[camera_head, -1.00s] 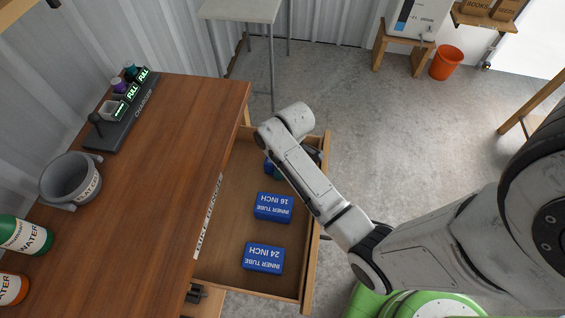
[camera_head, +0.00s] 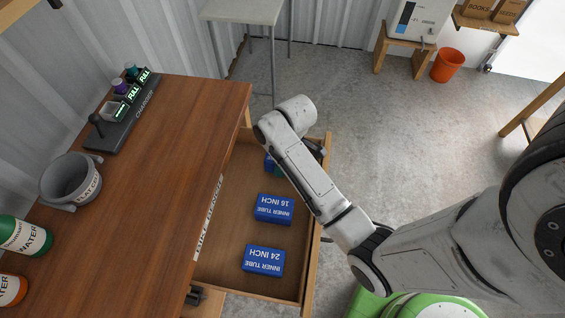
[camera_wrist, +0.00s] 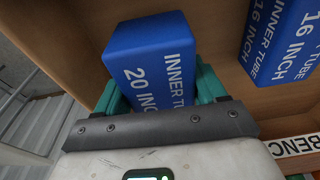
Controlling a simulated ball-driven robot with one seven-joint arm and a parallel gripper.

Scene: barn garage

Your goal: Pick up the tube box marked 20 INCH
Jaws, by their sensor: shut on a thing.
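The blue tube box marked 20 INCH (camera_wrist: 148,62) is between the teal fingers of my gripper (camera_wrist: 160,88) in the wrist view. The fingers are shut on its two sides. In the head view my arm hides most of this box, and a small blue part (camera_head: 269,162) shows beside the wrist at the far end of the open drawer (camera_head: 235,235). I cannot tell whether the box touches the drawer floor. The box marked 16 INCH (camera_head: 273,209) and the box marked 24 INCH (camera_head: 263,260) lie nearer in the same drawer. The 16 INCH box (camera_wrist: 283,42) also shows in the wrist view.
The wooden bench top (camera_head: 150,190) is left of the drawer, with a charger (camera_head: 122,118), a grey mug-like pot (camera_head: 70,182) and bottles on it. A grey table (camera_head: 243,12) stands behind.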

